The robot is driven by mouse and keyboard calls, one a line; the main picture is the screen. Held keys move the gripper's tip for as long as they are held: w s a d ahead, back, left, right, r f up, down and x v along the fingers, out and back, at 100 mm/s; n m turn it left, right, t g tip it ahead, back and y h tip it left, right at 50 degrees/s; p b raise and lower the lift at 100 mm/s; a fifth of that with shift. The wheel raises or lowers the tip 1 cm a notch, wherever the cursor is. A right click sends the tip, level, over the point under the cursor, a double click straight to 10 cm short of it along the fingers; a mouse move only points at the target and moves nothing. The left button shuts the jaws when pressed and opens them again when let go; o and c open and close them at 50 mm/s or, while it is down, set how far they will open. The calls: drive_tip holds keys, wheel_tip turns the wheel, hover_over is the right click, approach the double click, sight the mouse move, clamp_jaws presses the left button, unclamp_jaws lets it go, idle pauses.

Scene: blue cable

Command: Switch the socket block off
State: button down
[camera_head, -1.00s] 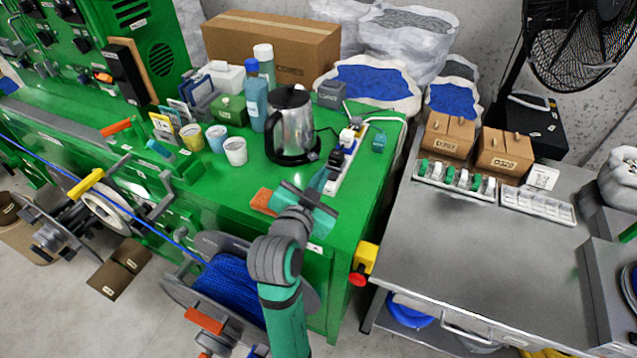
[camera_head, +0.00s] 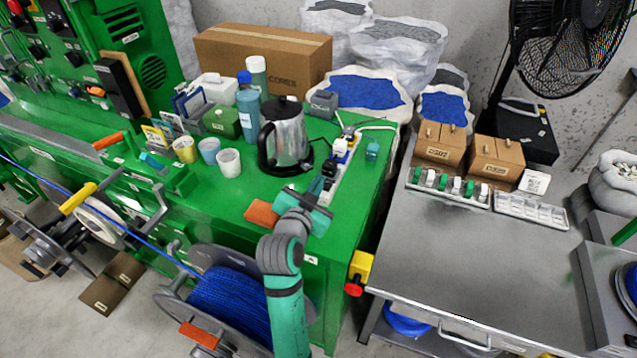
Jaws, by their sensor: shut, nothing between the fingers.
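The socket block (camera_head: 339,172) is a white strip at the right end of the green bench, right of the kettle. Black and white plugs sit along it, and a cable runs from its far end. Its switch cannot be made out; my gripper and a dark part in front cover the near end. My gripper (camera_head: 322,188) is teal and dark grey, shut and empty, with its tips at the near end of the block. I cannot tell whether they touch it.
A metal kettle (camera_head: 285,140) stands just left of the block. An orange block (camera_head: 262,213) lies left of my gripper. A yellow box with a red button (camera_head: 358,272) is on the bench side. The grey table (camera_head: 450,265) is largely clear in front.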

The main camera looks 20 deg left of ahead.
drive_tip(key=shift+w+a+f, duration=0.1)
drive_tip(key=shift+f, duration=0.2)
drive_tip(key=r, duration=0.4)
drive_tip(key=shift+d, duration=0.2)
drive_tip(key=v, duration=1)
drive_tip(key=shift+a+r, duration=0.2)
drive_tip(key=shift+a, duration=0.1)
